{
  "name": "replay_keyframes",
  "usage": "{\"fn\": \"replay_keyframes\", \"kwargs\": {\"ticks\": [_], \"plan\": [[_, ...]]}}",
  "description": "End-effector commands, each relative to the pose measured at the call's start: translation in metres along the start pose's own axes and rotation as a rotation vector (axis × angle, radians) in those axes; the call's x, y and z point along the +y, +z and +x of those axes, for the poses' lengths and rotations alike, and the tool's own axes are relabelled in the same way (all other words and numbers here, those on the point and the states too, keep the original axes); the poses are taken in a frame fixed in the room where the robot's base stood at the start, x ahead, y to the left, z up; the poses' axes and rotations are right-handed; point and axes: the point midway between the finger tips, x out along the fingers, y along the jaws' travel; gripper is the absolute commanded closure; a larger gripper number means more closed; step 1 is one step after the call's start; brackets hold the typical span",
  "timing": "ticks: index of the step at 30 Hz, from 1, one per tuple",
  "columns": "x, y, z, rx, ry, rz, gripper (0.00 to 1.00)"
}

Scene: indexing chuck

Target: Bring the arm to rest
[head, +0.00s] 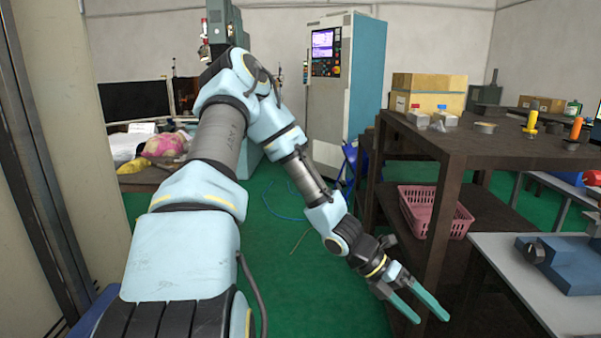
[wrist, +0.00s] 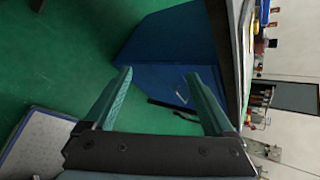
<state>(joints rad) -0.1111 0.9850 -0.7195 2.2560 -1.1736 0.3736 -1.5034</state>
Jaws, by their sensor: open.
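My gripper (head: 431,306) is at the lower middle right of the head view, at the end of my bent arm. Its two green fingers are apart with nothing between them. It hangs over the green floor, in front of the dark brown workbench. In the wrist view my gripper (wrist: 157,92) also shows open and empty. Beyond the fingers there is a blue cabinet-like block (wrist: 170,50) on the green floor. The gripper touches nothing that I can see.
The brown workbench (head: 475,145) stands to the right, with a pink basket (head: 437,211) on its lower shelf. A grey table (head: 520,270) with a blue vise-like fixture (head: 562,262) is at the lower right.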

Motion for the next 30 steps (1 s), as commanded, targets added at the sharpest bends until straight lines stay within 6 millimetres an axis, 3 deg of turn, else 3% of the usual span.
{"fn": "replay_keyframes", "kwargs": {"ticks": [3,9,18,24,30], "plan": [[0.021,-0.025,-0.041,0.121,0.136,0.421,0.11],[0.046,-0.059,-0.123,0.397,0.274,1.071,0.11],[0.046,-0.099,-0.257,0.926,0.279,1.867,0.11],[0.035,-0.118,-0.307,1.179,0.193,2.143,0.11],[0.032,-0.124,-0.319,1.245,0.158,2.208,0.11]]}}
